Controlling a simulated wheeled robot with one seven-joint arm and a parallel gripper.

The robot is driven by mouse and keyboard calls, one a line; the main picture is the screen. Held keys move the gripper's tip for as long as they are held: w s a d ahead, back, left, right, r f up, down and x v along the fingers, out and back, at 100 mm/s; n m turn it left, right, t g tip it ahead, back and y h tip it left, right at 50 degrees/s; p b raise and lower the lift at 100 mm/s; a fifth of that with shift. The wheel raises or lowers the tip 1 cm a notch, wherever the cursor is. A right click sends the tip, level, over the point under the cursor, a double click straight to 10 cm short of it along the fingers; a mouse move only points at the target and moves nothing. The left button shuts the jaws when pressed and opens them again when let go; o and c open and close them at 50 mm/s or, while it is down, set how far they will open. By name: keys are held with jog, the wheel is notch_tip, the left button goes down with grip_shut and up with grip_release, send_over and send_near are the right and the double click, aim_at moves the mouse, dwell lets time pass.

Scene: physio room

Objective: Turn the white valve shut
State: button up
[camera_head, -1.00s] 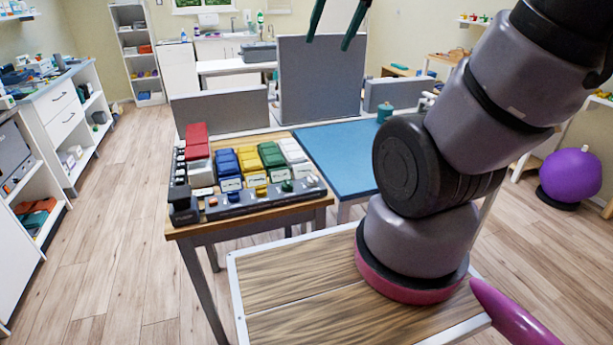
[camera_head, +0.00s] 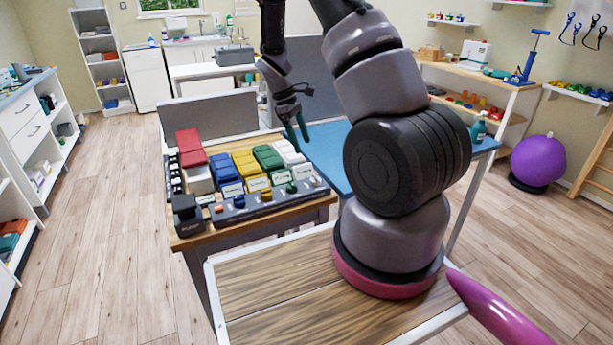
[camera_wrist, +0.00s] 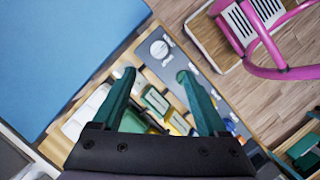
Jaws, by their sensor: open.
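The white valve (camera_head: 314,181) is a small round knob at the right end of a grey strip (camera_head: 268,201) on the wooden table. The wrist view shows it as a pale round knob (camera_wrist: 160,48) with a bar-like handle, just beyond my fingertips. My gripper (camera_head: 297,138) hangs over the back right of the table, fingers pointing down. In the wrist view my gripper (camera_wrist: 156,75) has its dark green fingers apart with nothing gripped. It is above the table, apart from the valve. The valve's exact angle is too small to read.
Green (camera_head: 291,188), yellow and blue knobs sit along the same strip. Behind it stand coloured blocks, including a white one (camera_head: 290,152) near my fingers and a tall red one (camera_head: 189,142). A blue-topped table (camera_head: 327,152) adjoins on the right. A grey panel (camera_head: 213,118) stands behind.

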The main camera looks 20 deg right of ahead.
aim_at(313, 176)
jog(key=shift+n, duration=0.3)
jog(key=x, duration=1.3)
jog(key=shift+w+a, duration=0.1)
jog(key=shift+w, duration=0.1)
jog(key=shift+c, duration=0.3)
grip_shut()
